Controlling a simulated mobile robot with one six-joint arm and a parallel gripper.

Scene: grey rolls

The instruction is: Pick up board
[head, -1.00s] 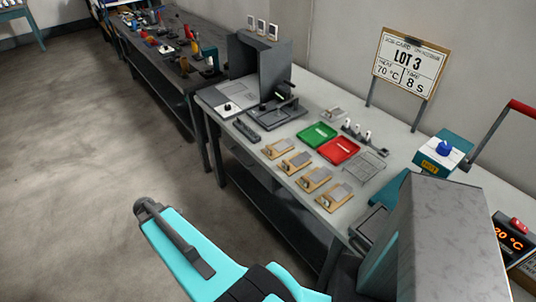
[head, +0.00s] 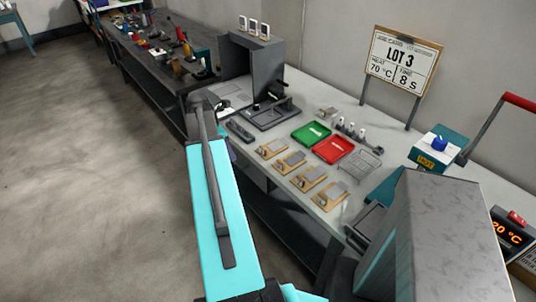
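Several small tan boards with grey plates on top lie in a row along the front of the light bench in the head view. They run from a far board (head: 271,149) through a second (head: 290,162) and a third (head: 309,178) to the nearest one (head: 331,196). I cannot tell which of them the task means. My cyan arm rises at lower centre, left of the row, with its upper end over the bench's far front corner. My gripper is not visible, so its opening and contents do not show.
Behind the boards are a green tray (head: 311,132), a red tray (head: 334,149) and a wire rack (head: 360,162). A dark fixture (head: 270,113) stands beyond. A large grey housing (head: 425,235) and a teal box with blue knob (head: 433,155) stand right. A sign (head: 403,64) reads LOT 3.

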